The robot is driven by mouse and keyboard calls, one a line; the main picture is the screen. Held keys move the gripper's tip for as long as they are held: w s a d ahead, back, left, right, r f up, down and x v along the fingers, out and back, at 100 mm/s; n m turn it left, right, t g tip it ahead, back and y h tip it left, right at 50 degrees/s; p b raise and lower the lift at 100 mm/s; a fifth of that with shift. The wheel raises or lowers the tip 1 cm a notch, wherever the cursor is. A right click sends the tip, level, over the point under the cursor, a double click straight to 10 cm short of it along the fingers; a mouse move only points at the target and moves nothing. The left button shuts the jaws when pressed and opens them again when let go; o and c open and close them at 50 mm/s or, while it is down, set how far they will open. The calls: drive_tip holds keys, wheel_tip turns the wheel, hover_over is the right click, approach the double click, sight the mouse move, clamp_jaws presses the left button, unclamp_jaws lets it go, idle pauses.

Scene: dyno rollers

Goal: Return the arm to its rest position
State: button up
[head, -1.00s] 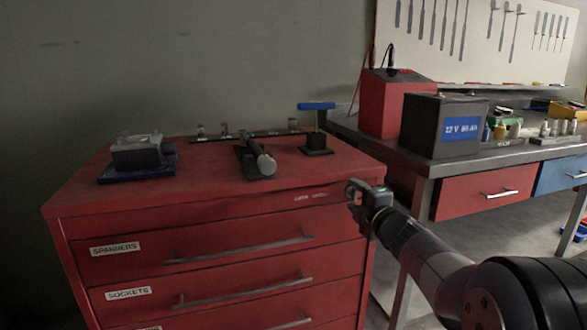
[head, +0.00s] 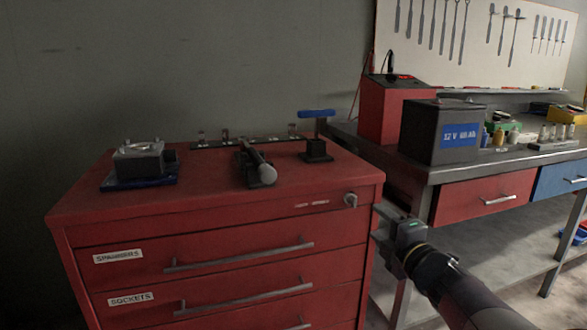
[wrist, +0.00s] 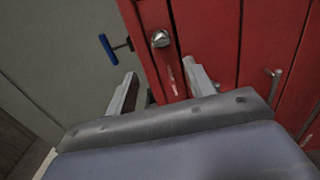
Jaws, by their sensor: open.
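My gripper (head: 380,226) is beside the right front corner of the red tool cabinet (head: 215,220), a little below its top, with its fingers apart and nothing between them. In the wrist view the two pale fingers of my gripper (wrist: 163,88) stand wide apart, with the red cabinet front behind them. A round metal lock or knob (head: 350,200) on the cabinet's upper right front is clear of the fingers; it also shows in the wrist view (wrist: 160,38). My forearm runs to the lower right.
On the cabinet top stand a blue-handled T tool (head: 317,113), a grey cylindrical tool (head: 258,168) and a metal block on a blue base (head: 140,182). At right a workbench (head: 490,163) holds a battery (head: 440,132) and a red box (head: 385,108). Some floor shows below the bench.

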sight(356, 201)
drive_tip(key=x, duration=0.3)
drive_tip(key=b+x, duration=0.1)
drive_tip(key=x, duration=0.6)
drive_tip(key=shift+w+a+f+b, duration=0.1)
drive_tip(key=shift+w+f+b, duration=0.25)
drive_tip(key=shift+r+m+p, duration=0.35)
drive_tip(key=shift+m+p, duration=0.05)
drive_tip(key=shift+p, duration=0.35)
drive_tip(key=shift+r+m+p, duration=0.1)
drive_tip(key=shift+m+p, duration=0.35)
drive_tip(key=shift+m, duration=0.05)
drive_tip(key=m+p, duration=0.8)
drive_tip(key=p, duration=0.1)
drive_tip(key=shift+m, duration=0.3)
drive_tip(key=m+p, duration=0.4)
drive_tip(key=p, duration=0.2)
drive_tip(key=m+p, duration=0.3)
drive_tip(key=p, duration=0.2)
drive_tip(key=shift+m, duration=0.4)
drive_tip(key=shift+s+d, duration=0.2)
drive_tip(key=shift+d, duration=0.05)
drive_tip(key=shift+s+d, duration=0.1)
drive_tip(key=shift+s, duration=0.25)
drive_tip(key=shift+d, duration=0.1)
